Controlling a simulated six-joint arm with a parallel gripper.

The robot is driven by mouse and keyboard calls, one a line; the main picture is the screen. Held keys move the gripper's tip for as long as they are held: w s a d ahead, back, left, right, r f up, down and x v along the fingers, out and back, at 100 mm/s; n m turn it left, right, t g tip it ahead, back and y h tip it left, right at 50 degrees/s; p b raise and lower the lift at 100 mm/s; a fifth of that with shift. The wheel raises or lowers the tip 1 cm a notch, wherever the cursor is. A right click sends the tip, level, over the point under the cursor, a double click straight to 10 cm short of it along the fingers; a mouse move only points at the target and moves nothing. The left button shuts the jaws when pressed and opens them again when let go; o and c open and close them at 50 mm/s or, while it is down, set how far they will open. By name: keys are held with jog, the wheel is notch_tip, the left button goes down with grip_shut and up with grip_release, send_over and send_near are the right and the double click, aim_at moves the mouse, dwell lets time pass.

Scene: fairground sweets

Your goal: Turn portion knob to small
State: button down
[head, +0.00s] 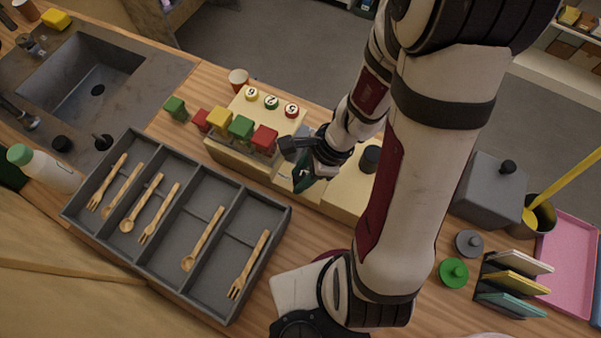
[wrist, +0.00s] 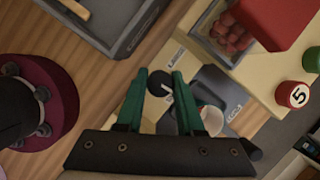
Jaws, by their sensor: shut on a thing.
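The portion knob (wrist: 160,84) is a small black round knob with a pale mark, on the cream face of the sweets dispenser (wrist: 262,72). In the wrist view my gripper (wrist: 159,79) has its two green fingers on either side of the knob, shut on it.
Red, yellow and green blocks (head: 241,127) line the dispenser, with numbered round buttons (head: 271,102) behind. A grey tray (head: 218,306) with wooden cutlery lies to the left. A grey lidded box (head: 488,188) and a pink tray (head: 568,258) stand right. A white cup (wrist: 211,117) is close to my fingers.

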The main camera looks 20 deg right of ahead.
jog(key=c, duration=0.5)
grip_release()
jog(key=v, duration=1.6)
jog(key=s+a+n+h, duration=0.1)
jog(key=s+a+n, duration=0.1)
jog(key=n, duration=0.3)
jog(key=s+a+n, duration=0.3)
jog(key=s+n, duration=0.1)
jog(key=n, duration=0.1)
jog(key=s+a+r+n+g+h, duration=0.1)
jog(key=s+a+n, duration=0.2)
jog(key=n, duration=0.1)
jog(key=shift+s+a+r+n+h, duration=0.1)
jog(key=shift+s+a+n+h, duration=0.05)
jog(key=shift+a+n+h, duration=0.2)
